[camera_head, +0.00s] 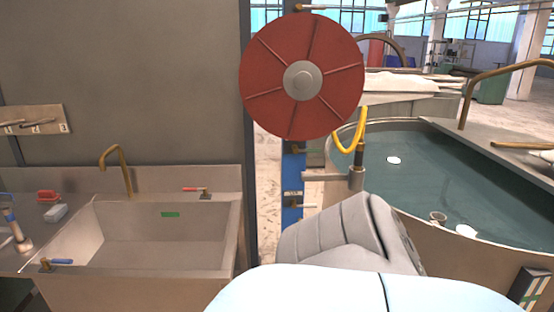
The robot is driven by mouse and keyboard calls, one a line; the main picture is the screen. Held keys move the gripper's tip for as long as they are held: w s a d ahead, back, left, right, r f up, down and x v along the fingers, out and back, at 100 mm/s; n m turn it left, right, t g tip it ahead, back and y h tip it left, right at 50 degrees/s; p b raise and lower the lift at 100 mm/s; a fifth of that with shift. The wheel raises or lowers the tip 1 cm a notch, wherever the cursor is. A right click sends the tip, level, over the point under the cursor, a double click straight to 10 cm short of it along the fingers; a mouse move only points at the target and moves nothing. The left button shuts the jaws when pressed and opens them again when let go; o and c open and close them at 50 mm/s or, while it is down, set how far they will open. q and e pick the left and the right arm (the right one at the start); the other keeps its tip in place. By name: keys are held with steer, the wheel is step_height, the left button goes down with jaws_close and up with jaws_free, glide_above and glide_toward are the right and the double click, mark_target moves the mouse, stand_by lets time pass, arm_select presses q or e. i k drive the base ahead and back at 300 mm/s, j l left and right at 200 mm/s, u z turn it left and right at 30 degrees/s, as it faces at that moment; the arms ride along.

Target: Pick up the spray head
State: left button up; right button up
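A yellow hose (347,146) loops out below a red hose reel (262,75). It ends in a dark and brass nozzle (359,154), which looks like the spray head. The nozzle stands upright at a metal bracket (325,176) at the near edge of the water tank. Its lower part merges with the bracket, so I cannot tell how it is seated. Neither of my grippers is in view. A grey rounded part, probably a link of my arm, is below the bracket and shows no fingers.
A steel sink (155,235) with a brass faucet (118,168) stands left. A red brush-like item (48,196) and a pale block (55,214) lie beside it. The round water tank (420,165) fills the right. A blue post (292,215) stands below the reel.

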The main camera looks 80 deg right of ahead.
mark_target(359, 148)
steer(key=z, duration=3.1)
steer(key=u, duration=0.3)
steer(key=i+l+u, duration=0.1)
steer(key=u, duration=0.3)
steer(key=i+l+u, duration=0.1)
steer(key=l+u, duration=0.45)
steer(key=u, duration=0.2)
steer(key=i+l+u, duration=0.2)
steer(key=l, duration=0.35)
steer(key=l+u, duration=0.2)
steer(key=l, duration=0.3)
steer(key=k, duration=0.1)
